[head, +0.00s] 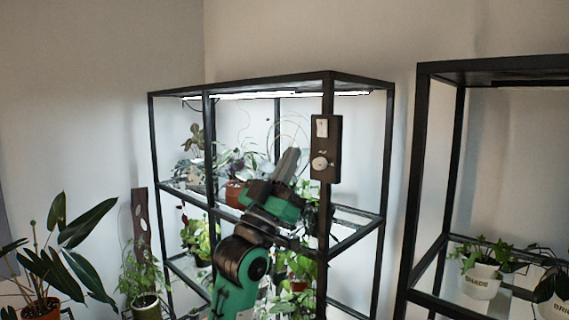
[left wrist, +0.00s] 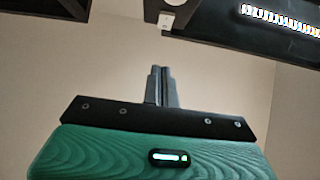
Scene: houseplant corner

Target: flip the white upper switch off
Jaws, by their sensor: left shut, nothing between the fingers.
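A dark switch plate (head: 331,148) is fixed to the front right post of the middle shelf. The white upper switch (head: 322,127) sits near its top, and a round pale knob (head: 319,163) sits below it. My left gripper (head: 291,152) is shut and empty, pointing up, to the left of the plate and apart from it in the picture. In the left wrist view the shut fingers (left wrist: 160,70) point up toward a small white piece (left wrist: 167,20) on a dark bar; I cannot tell for sure which control it is. My right gripper is out of view.
A lit lamp strip (head: 285,95) runs under the top of the black shelf (head: 270,82). Potted plants stand on its shelves behind my left arm. Another black shelf (head: 490,68) with a white pot (head: 480,281) stands at the right. Leafy plants (head: 60,250) are at the left.

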